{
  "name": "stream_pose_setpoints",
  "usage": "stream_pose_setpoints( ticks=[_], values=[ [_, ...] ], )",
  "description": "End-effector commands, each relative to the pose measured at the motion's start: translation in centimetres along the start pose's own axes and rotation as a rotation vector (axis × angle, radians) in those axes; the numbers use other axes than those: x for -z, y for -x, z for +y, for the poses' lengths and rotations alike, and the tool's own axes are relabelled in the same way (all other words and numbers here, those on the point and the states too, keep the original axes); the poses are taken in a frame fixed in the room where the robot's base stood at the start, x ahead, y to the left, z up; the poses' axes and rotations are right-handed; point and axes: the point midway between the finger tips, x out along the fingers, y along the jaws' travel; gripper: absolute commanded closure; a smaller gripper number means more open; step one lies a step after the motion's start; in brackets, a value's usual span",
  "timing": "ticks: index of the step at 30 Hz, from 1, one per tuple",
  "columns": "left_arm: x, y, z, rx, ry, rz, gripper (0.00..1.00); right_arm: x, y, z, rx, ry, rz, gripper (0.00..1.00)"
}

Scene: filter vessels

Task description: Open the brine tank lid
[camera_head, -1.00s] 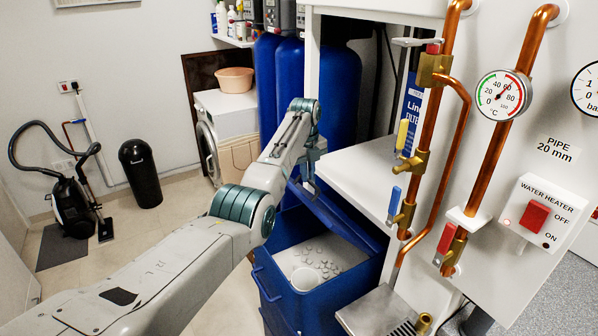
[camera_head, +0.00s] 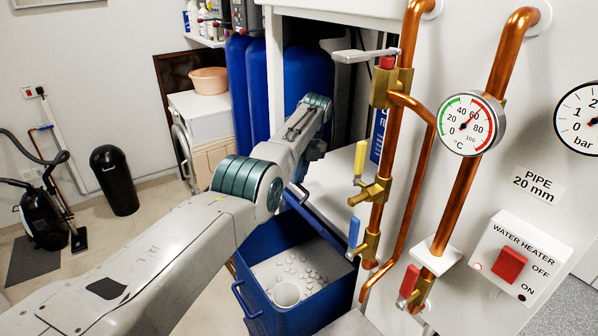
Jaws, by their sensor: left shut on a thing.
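The blue brine tank (camera_head: 287,315) stands open at the lower middle, with white salt, loose pellets and a pale round tube or cup inside. Its blue lid (camera_head: 328,230) is raised along the right side and shows nearly edge-on, as a narrow slanted strip. My left gripper (camera_head: 302,190) is at the lid's upper far end, shut on the lid; my own wrist partly hides the grip. My right gripper is not in view.
Copper pipes with a yellow-handled valve (camera_head: 373,188) and a blue-handled valve (camera_head: 365,243) stand close on the right. Tall blue vessels (camera_head: 308,88) stand behind. Open floor lies left.

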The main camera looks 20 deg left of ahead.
Motion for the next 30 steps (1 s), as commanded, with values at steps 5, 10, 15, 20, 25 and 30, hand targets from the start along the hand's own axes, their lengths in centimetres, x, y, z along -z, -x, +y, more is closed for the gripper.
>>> stream_pose_setpoints(
  ticks=[5, 10, 15, 20, 25, 30],
  values=[
    [0.1, 0.0, -0.1, 0.0, -0.002, 0.002, 1.0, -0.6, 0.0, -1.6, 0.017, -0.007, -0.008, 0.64],
    [0.0, 0.1, 0.0, 0.002, -0.001, 0.0, 1.0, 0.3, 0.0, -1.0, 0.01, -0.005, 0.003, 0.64],
    [0.0, 0.2, 0.0, 0.003, 0.0, -0.002, 1.0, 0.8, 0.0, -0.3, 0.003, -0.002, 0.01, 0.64],
    [-0.1, 0.3, 0.0, 0.004, 0.001, -0.003, 1.0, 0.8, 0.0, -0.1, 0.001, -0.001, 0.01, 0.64],
    [-0.1, 0.4, 0.1, 0.005, 0.001, -0.005, 1.0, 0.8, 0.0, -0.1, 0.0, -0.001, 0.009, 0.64],
    [-0.2, 0.5, 0.1, 0.005, 0.002, -0.005, 0.8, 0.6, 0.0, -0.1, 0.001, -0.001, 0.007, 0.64]
  ],
)
